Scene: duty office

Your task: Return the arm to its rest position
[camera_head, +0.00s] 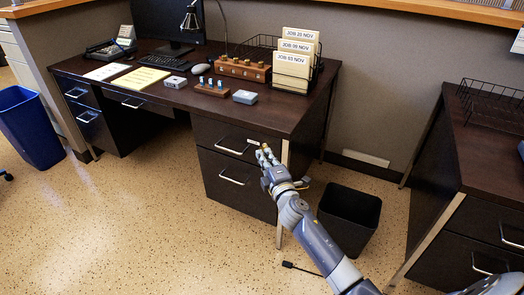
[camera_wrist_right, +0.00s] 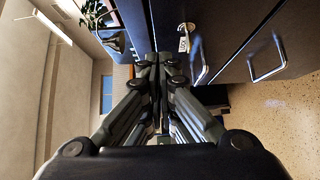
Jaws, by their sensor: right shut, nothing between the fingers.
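My right gripper (camera_head: 265,153) is in front of the right end of the desk, beside the upper drawer front (camera_head: 225,139) of the right pedestal. Its fingers are together and empty, and they also show shut in the right wrist view (camera_wrist_right: 160,62). My right arm reaches in from the lower right, stretched out over the floor and near the black bin. In the wrist view a small white tag (camera_wrist_right: 184,44) with lettering hangs at the drawer front close to the fingertips. I cannot tell whether the fingers touch the drawer front. My left gripper is not in view.
A black bin (camera_head: 349,212) stands by my arm. Another desk (camera_head: 490,160) is at the right. A blue bin (camera_head: 30,125) is at the left. The front floor is mostly open.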

